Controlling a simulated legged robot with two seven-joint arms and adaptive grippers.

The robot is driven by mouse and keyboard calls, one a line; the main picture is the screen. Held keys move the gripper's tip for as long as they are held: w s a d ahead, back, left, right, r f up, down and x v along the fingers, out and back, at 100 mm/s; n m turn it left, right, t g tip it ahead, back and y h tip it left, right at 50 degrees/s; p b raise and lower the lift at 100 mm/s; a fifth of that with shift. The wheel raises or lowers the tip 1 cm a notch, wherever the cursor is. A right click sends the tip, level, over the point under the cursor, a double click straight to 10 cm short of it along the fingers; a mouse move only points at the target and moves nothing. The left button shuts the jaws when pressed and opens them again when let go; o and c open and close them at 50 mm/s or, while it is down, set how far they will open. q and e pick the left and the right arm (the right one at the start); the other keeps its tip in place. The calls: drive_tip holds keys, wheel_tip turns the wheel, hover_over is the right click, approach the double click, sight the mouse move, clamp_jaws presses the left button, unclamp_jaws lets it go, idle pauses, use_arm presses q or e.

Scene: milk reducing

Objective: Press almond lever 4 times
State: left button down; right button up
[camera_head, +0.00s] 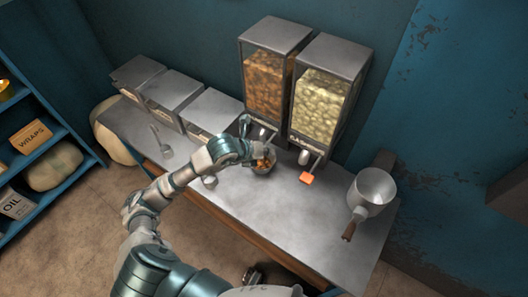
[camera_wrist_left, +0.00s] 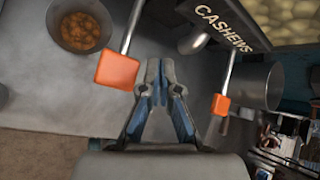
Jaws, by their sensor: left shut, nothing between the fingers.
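The almond dispenser (camera_head: 265,85), filled with brown nuts, stands at the back of the counter. The almond lever's orange paddle (camera_wrist_left: 117,70) shows in the left wrist view just left of my fingers; in the head view my arm hides it. My left gripper (camera_head: 262,148) is at the dispenser's front, above a bowl (camera_head: 263,168) with brown nuts in it. In the left wrist view my gripper (camera_wrist_left: 156,72) is shut and empty, beside the paddle. I cannot tell whether they touch. The bowl (camera_wrist_left: 82,27) shows there at upper left. My right gripper is not in view.
The cashew dispenser (camera_head: 322,95) stands close on the right, its orange paddle (camera_head: 306,178) sticking out. A metal pot (camera_head: 375,187) with a wooden handle is at the counter's right. Several metal bins (camera_head: 172,90) line the back left. The front right counter (camera_head: 270,218) is clear.

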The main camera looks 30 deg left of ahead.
use_arm(q)
drive_tip(key=shift+a+f, duration=0.3)
drive_tip(key=shift+a, duration=0.4)
drive_tip(key=shift+a+f, duration=0.25)
drive_tip(key=shift+a, duration=0.4)
drive_tip(key=shift+d+f+b, duration=0.35)
drive_tip(key=shift+d+b, duration=0.1)
drive_tip(key=shift+b, duration=0.2)
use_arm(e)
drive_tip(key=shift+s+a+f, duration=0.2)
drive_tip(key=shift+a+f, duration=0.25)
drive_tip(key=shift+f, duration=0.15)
use_arm(q)
drive_tip(key=shift+d, duration=0.15)
drive_tip(key=shift+r, duration=0.1)
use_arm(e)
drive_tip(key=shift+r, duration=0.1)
use_arm(q)
drive_tip(key=shift+a+r+p, duration=0.35)
drive_tip(key=shift+r+p, duration=0.05)
drive_tip(key=shift+r, duration=0.25)
drive_tip(key=shift+a+r+p, duration=0.5)
drive_tip(key=shift+a+r, duration=0.45)
drive_tip(key=shift+d, duration=0.1)
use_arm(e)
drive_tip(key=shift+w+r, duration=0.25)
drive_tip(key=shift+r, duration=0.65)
